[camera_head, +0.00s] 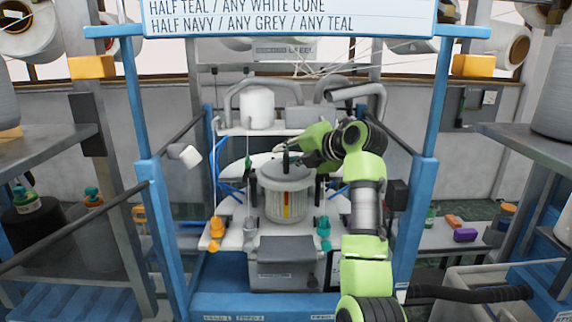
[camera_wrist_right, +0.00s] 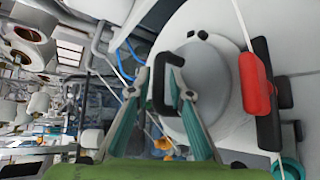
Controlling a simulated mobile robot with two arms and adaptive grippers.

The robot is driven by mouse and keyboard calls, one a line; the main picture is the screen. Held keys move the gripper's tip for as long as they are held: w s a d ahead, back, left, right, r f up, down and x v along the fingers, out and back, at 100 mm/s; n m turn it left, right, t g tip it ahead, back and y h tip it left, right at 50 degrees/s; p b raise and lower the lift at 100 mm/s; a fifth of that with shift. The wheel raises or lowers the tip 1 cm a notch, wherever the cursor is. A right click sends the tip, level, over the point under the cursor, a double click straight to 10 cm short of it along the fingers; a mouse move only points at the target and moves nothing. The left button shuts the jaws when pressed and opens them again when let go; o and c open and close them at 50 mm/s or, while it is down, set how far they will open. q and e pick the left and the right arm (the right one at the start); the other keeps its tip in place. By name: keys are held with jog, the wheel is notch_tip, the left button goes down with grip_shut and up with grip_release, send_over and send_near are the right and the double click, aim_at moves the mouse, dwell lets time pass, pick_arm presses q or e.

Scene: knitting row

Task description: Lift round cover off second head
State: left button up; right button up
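The round grey cover (camera_head: 286,176) sits on top of a clear-walled cylindrical head (camera_head: 287,204) in the middle of the knitting machine. In the right wrist view the cover (camera_wrist_right: 205,95) is a grey disc with a black C-shaped handle (camera_wrist_right: 156,88) standing up from it. My right gripper (camera_head: 291,160) comes in from the right, just above the cover. In the wrist view the two fingers of my right gripper (camera_wrist_right: 160,78) lie on either side of the handle's bar. I cannot tell whether they press on it. My left gripper is not in view.
Blue posts (camera_head: 140,120) frame the machine on both sides. Orange (camera_head: 217,230) and teal (camera_head: 323,230) fittings stand in front of the head, with a grey box (camera_head: 286,262) below. A red part on a black bar (camera_wrist_right: 257,84) is close beside the cover. A white cylinder (camera_head: 257,107) stands behind.

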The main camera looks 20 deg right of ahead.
grip_shut()
jog(key=shift+r, duration=0.1)
